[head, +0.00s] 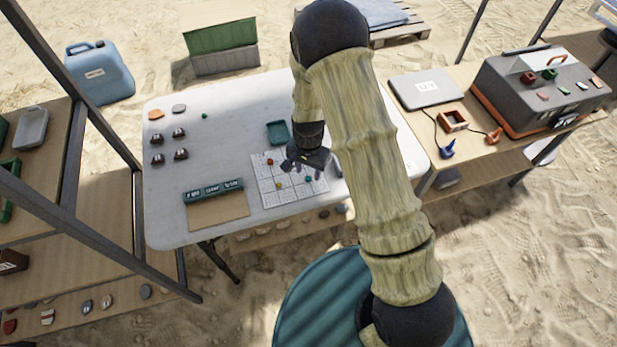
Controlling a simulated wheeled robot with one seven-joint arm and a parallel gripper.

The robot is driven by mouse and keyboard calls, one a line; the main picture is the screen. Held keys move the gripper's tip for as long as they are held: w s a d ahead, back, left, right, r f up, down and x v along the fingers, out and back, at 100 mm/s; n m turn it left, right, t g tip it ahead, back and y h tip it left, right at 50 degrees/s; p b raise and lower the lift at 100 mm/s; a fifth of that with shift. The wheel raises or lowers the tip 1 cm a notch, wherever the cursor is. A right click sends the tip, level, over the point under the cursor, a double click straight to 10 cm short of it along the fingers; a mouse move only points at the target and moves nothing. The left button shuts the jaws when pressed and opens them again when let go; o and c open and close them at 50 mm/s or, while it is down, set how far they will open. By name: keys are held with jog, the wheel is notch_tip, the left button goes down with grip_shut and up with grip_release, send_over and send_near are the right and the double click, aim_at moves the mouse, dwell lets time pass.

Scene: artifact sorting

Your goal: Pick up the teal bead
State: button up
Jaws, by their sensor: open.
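A small teal bead (308,180) lies on the white gridded sheet (266,196) on the white table. My gripper (304,168) hangs over the back part of the sheet, a little above and left of the teal bead in the picture. It is open, and I see nothing between its fingers. A red bead (270,161) and a yellow bead (278,185) also lie on the sheet, left of the teal one. My arm covers the table's right part.
A small teal tray (278,132) stands behind the sheet. A dark green labelled strip (214,191) lies to the left. Several dark brown pieces and a small green piece (204,115) are at the back left. The table's left middle is clear. A side table (470,85) stands right.

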aim_at(309, 179)
jog(key=shift+f, duration=1.45)
grip_shut()
